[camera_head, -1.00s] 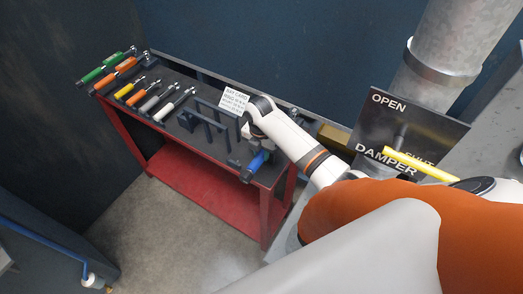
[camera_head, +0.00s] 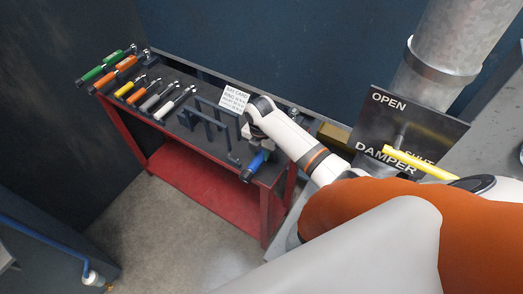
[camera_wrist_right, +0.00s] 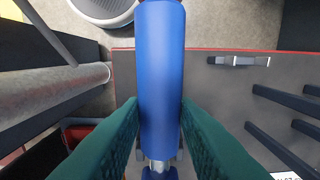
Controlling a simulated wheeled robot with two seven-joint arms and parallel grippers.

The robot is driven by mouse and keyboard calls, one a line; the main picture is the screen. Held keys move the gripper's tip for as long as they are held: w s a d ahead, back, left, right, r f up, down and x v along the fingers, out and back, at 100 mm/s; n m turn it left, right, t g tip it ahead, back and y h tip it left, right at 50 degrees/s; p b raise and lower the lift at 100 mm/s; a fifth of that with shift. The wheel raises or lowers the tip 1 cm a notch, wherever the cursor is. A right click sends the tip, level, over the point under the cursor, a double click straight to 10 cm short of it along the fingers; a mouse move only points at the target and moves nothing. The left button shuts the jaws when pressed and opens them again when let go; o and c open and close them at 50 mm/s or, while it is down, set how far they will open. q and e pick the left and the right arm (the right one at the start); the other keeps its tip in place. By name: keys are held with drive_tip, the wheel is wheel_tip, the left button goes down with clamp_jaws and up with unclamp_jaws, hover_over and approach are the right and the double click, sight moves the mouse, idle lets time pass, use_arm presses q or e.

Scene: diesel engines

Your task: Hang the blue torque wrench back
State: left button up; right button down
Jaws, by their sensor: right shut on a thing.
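The blue torque wrench (camera_head: 258,161) is at the right end of the dark-topped bench (camera_head: 200,142). In the right wrist view its blue handle (camera_wrist_right: 162,75) runs between two green finger pads. My right gripper (camera_head: 262,152) is shut on this handle; it also shows in the right wrist view (camera_wrist_right: 161,125). The wrench's lower end is mostly hidden in that view. Dark upright holder frames (camera_head: 212,126) stand on the bench left of the wrench, apart from it. I cannot tell whether the wrench touches a holder. My left gripper is not in view.
Green (camera_head: 103,69), orange (camera_head: 109,80), yellow (camera_head: 130,92), grey (camera_head: 158,98) and white (camera_head: 173,105) wrenches lie on the bench's left part. A white bay card (camera_head: 234,99) stands behind the frames. A damper sign (camera_head: 405,125) with a yellow lever (camera_head: 420,164) is at right.

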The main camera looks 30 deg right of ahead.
drive_tip(key=shift+w, duration=0.1)
drive_tip(key=c, duration=1.3)
unclamp_jaws()
drive_tip(key=o, duration=0.5)
drive_tip(key=shift+f, duration=0.15)
drive_tip(key=shift+o, duration=0.2)
drive_tip(key=shift+r, duration=0.25)
drive_tip(key=shift+r+p, duration=0.65)
drive_tip(key=shift+r, duration=0.25)
drive_tip(key=shift+r, duration=0.2)
drive_tip(key=shift+r, duration=0.7)
drive_tip(key=shift+r, duration=0.1)
